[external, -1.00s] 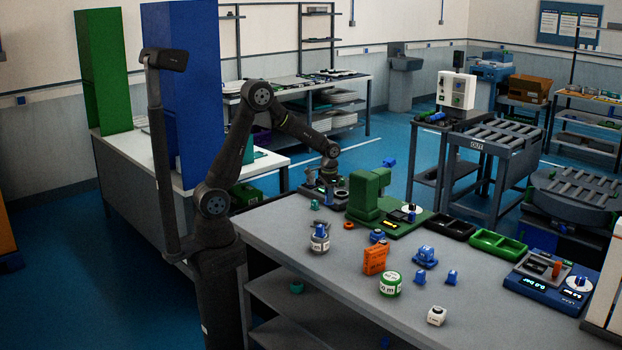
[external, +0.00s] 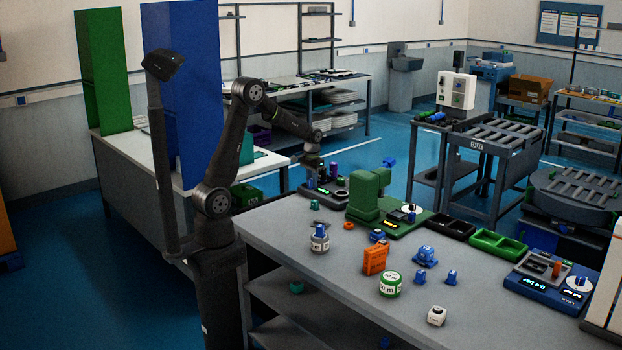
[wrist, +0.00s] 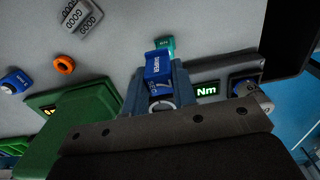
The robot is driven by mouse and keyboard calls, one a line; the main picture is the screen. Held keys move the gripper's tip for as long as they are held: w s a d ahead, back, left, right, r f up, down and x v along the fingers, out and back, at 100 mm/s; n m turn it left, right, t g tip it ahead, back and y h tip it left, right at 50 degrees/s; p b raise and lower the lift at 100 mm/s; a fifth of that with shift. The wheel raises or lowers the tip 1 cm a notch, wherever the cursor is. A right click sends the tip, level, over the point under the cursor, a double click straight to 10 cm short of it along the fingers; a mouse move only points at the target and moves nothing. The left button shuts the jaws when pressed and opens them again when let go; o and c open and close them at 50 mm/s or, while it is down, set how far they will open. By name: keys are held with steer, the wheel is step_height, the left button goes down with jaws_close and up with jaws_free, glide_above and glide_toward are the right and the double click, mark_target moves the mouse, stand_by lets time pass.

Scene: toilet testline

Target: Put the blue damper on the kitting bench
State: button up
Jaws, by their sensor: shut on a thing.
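My gripper (external: 312,160) is above the far left end of the grey bench (external: 290,245), over a dark tester (external: 325,192). In the wrist view, a blue damper (wrist: 158,68) with white lettering sits between the grey-blue fingers (wrist: 156,88), which are shut on it. In the external view, the damper in the fingers is too small to make out clearly. The tester's lit "Nm" display (wrist: 207,90) shows just right of the fingers in the wrist view. I cannot tell which surface is the kitting bench.
A green machine (external: 370,195) stands right of the tester. A white-topped bench (external: 195,180) with tall green and blue panels stands at left.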

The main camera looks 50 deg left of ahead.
step_height(320, 180, up, 18)
steer(key=w+d+m, duration=0.3)
steer(key=d+m, duration=0.2)
steer(key=d, duration=2.3)
steer(key=s+d+m, duration=0.2)
steer(key=s+d, duration=0.5)
steer(key=d, duration=0.7)
steer(key=s+d+m, duration=0.2)
steer(key=s+d, duration=0.5)
steer(key=d, duration=0.7)
step_height(320, 180, down, 18)
steer(key=w+a+f, duration=0.1)
steer(key=w+f, duration=0.1)
steer(key=w, duration=0.1)
steer(key=w+a+f, duration=0.1)
steer(key=w+f, duration=0.1)
steer(key=w, duration=0.2)
steer(key=w+a+f, duration=0.1)
steer(key=w+f, duration=0.2)
steer(key=shift+w+f, duration=0.1)
steer(key=shift+w, duration=0.25)
steer(key=shift+f, duration=1.95)
steer(key=shift+f, duration=0.15)
